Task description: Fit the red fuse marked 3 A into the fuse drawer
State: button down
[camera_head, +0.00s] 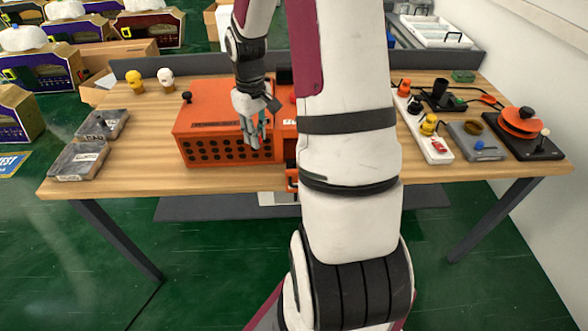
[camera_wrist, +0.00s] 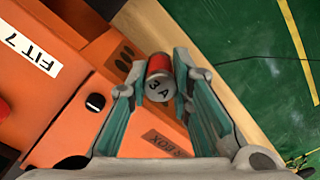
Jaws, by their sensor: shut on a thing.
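The red fuse (camera_wrist: 159,65), with a grey end marked 3 A, is between the two fingertips of my gripper (camera_wrist: 158,82) in the wrist view. My gripper is shut on it, the marked end facing the camera. In the head view my gripper (camera_head: 255,135) is by the front of the orange box (camera_head: 207,124); I cannot make out the fuse there. The orange box also shows in the wrist view (camera_wrist: 75,120), with a cut-off label reading FIT 7 (camera_wrist: 38,61). I cannot tell which part is the fuse drawer; my arm hides the box's right side.
Two grey blocks (camera_head: 78,160) lie at the table's left. Yellow (camera_head: 136,81) and white (camera_head: 166,78) knobs stand behind. A white power strip (camera_head: 432,148) and a dark stand with an orange disc (camera_head: 522,128) are at right.

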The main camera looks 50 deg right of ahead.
jog(key=s+d+r, duration=0.1)
jog(key=s+d, duration=0.5)
jog(key=s, duration=0.3)
jog(key=f, duration=0.9)
jog(key=shift+d+f, duration=0.25)
jog(key=shift+f, duration=0.1)
jog(key=shift+f, duration=0.15)
jog(key=shift+s+a+f, duration=0.15)
jog(key=shift+a+f, duration=0.05)
jog(key=shift+f, duration=0.3)
jog(key=c, duration=1.4)
grip_release()
jog(key=shift+f+b, duration=0.1)
jog(key=shift+b, duration=0.2)
jog(key=shift+c, duration=0.2)
